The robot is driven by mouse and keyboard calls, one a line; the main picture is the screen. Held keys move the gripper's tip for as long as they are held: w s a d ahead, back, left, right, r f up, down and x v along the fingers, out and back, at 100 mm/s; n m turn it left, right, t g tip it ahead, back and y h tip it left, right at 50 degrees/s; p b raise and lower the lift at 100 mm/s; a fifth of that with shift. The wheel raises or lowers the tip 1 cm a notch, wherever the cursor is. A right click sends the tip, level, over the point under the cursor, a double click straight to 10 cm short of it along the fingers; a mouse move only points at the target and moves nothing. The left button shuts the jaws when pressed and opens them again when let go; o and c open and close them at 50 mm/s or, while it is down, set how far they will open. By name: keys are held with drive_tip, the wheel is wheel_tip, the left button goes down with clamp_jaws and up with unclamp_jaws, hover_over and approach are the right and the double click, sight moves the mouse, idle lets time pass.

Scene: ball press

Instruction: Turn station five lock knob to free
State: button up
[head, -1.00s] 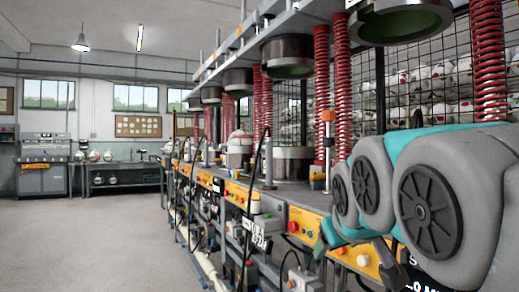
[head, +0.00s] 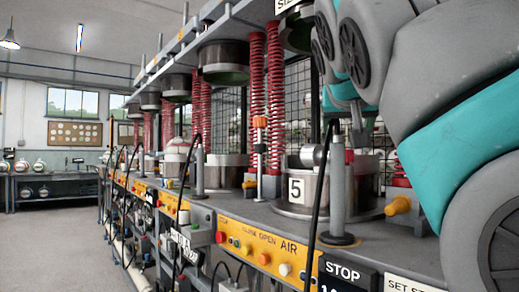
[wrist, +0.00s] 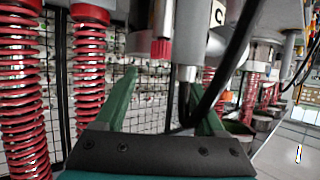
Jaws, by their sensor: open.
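The station marked 5 (head: 296,188) is a metal drum on the press bench in the head view. In front of it stands a grey post (head: 337,190) with a short grey cylinder beside its top and a small red knob (head: 349,156). A yellow-orange knob (head: 398,206) sits lower right on the bench. I cannot tell for sure which is the lock knob. In the wrist view my open gripper (wrist: 166,85) has its green fingers apart, with a red knob (wrist: 161,48) and a grey post (wrist: 188,50) appearing between and beyond them. Contact cannot be judged.
Red springs (head: 275,90) rise behind the bench, and a black cable (head: 318,190) hangs before the post. A yellow button panel (head: 265,247) runs along the front edge. My arm covers the head view's right side. The floor (head: 50,250) at left is clear.

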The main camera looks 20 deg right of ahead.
sight(346, 156)
drive_tip(key=shift+x, duration=3.8)
clamp_jaws()
